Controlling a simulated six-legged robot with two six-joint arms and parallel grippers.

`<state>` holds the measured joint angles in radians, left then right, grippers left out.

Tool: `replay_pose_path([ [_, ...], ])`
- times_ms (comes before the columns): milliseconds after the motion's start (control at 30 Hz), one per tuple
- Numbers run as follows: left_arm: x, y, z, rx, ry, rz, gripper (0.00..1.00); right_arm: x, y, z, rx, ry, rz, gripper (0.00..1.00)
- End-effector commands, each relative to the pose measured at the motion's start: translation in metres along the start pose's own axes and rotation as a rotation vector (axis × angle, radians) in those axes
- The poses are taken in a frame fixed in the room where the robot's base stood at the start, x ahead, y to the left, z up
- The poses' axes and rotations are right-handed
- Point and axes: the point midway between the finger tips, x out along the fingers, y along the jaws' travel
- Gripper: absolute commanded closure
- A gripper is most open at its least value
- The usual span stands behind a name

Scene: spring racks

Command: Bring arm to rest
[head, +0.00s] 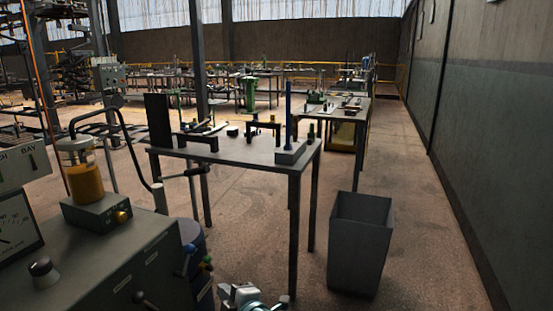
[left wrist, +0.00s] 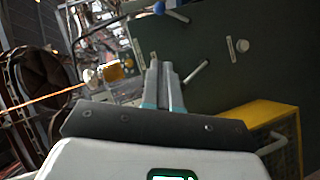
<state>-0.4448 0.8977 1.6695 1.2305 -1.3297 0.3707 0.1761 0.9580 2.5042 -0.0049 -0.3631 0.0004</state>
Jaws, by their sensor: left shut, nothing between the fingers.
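My left gripper (head: 245,297) shows at the bottom edge of the head view, partly cut off, in front of the console and over the floor. In the left wrist view its two grey fingers (left wrist: 162,80) lie close together, shut with nothing between them. They point toward the dark green side of the console (left wrist: 210,55). My right gripper is in neither view.
The grey console (head: 110,265) with an amber jar (head: 85,180) stands at the left. A work table (head: 240,152) with fixtures stands ahead, and a grey bin (head: 358,240) right of it. Floor (head: 430,250) is clear along the right wall.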

Motion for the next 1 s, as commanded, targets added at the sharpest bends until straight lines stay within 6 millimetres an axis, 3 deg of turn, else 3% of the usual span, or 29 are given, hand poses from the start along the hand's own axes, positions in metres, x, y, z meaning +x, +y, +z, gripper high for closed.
replay_pose_path([
  [167,0.031,-0.018,-0.024,0.001,0.057,-0.046,1.0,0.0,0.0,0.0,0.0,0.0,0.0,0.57],
  [367,0.064,-0.061,-0.056,0.053,0.115,-0.116,1.0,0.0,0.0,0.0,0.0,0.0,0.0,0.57],
  [567,0.091,-0.136,-0.079,0.222,0.038,-0.181,1.0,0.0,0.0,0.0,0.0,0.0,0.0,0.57],
  [667,0.091,-0.194,-0.081,0.369,-0.115,-0.236,1.0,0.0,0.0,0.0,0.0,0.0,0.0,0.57],
  [767,0.065,-0.265,-0.072,0.548,-0.375,-0.308,1.0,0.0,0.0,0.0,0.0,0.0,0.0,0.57],
  [833,0.031,-0.308,-0.064,0.663,-0.588,-0.348,1.0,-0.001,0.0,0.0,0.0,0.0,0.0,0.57],
  [900,-0.007,-0.339,-0.058,0.755,-0.78,-0.369,1.0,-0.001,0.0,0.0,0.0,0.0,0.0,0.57],
  [1000,-0.059,-0.367,-0.052,0.858,-1.019,-0.374,1.0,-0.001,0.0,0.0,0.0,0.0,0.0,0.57],
])
